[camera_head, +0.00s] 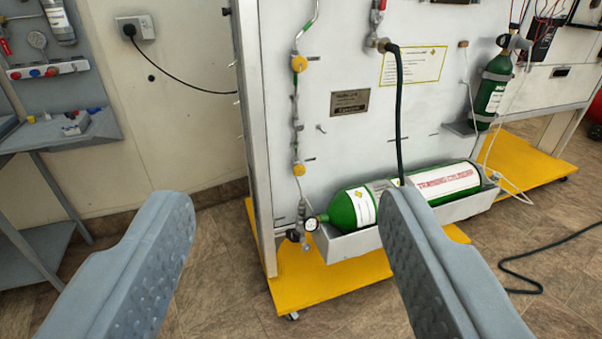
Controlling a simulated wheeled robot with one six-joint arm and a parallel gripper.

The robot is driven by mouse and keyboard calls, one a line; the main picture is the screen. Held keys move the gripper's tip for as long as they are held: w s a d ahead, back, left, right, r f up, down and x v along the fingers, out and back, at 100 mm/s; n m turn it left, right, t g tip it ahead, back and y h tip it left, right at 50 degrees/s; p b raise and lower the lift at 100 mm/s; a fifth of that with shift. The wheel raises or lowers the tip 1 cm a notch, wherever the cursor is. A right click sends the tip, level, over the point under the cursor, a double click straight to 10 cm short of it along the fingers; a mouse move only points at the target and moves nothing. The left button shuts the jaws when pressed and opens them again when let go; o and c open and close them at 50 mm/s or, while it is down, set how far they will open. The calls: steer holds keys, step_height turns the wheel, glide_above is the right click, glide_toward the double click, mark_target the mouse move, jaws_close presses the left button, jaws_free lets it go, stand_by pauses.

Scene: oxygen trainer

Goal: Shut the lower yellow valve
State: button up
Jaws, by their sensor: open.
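The lower yellow valve (299,169) is a small yellow knob on a thin vertical pipe, near the left edge of the white panel (345,150). A similar upper yellow valve (299,63) sits higher on the same pipe. My gripper (290,215) is open and empty, with its two grey fingers wide apart in the foreground. The lower valve shows in the gap between the fingers, farther off, and nothing touches it. Its handle position is too small to tell.
A green cylinder (430,185) lies in a grey tray (370,240) at the panel's foot, with a pressure gauge (311,224) at its left end. A black hose (398,110) hangs before the panel. The yellow base (310,285) juts forward. A bench (70,135) stands left.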

steer(key=w+d+n+h, duration=0.1)
steer(key=w+d+n, duration=0.2)
steer(key=w+n, duration=0.8)
steer(key=n+g+y, duration=0.5)
steer(key=n+y, duration=0.2)
steer(key=n, duration=2)
glide_above(300, 171)
steer(key=s+d, duration=0.4)
steer(key=s, duration=0.4)
steer(key=s+d, duration=0.3)
steer(key=s, duration=0.5)
step_height(300, 171, down, 34)
steer(key=x, duration=1.7)
steer(key=shift+w+d+f, duration=0.2)
steer(key=shift+w+f, duration=0.05)
steer(key=shift+w, duration=0.2)
steer(key=c, duration=1)
